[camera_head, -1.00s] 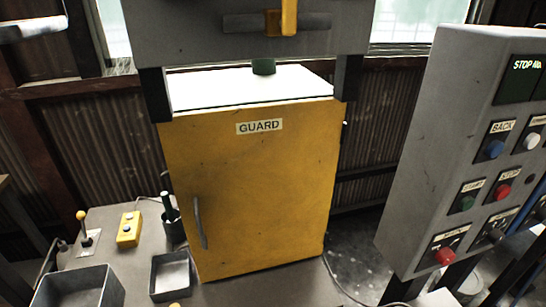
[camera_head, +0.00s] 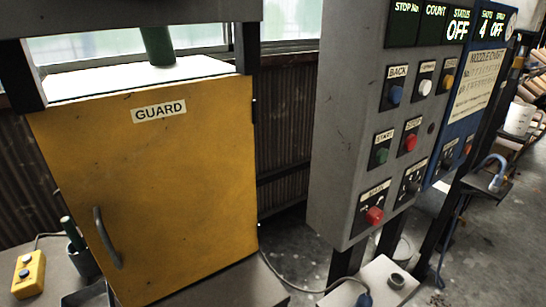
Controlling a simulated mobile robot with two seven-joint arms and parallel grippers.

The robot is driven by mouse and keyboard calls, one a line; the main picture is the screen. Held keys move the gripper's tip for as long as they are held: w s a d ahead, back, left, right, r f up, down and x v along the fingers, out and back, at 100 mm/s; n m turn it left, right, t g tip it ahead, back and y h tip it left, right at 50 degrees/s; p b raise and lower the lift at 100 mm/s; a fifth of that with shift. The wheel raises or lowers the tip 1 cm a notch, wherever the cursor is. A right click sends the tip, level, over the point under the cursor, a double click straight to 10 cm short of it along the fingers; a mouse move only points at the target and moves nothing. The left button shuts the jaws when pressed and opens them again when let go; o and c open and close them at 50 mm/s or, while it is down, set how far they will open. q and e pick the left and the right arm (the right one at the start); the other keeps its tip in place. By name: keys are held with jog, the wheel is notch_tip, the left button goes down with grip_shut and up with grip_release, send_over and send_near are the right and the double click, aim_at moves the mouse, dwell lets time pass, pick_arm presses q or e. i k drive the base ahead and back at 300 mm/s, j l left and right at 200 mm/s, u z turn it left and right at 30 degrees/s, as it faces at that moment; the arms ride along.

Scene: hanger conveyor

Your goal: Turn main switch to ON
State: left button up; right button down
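The main switch (camera_head: 374,215) is a red knob on a black plate with a white label, low on the front of the grey control panel (camera_head: 340,130). The label looks like MAIN, but the small print and the knob's exact setting are too small to read. The display above (camera_head: 457,30) reads STATUS OFF. Neither of my grippers shows in the head view, and nothing touches the switch.
A yellow GUARD door (camera_head: 160,190) with a grey handle (camera_head: 107,238) stands shut at left. Blue, white, green and red buttons sit above the switch. A blue panel (camera_head: 470,90) adjoins at right. A pale box (camera_head: 375,280) with a cable stands below.

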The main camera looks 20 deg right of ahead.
aim_at(374, 216)
jog(key=z, duration=1.3)
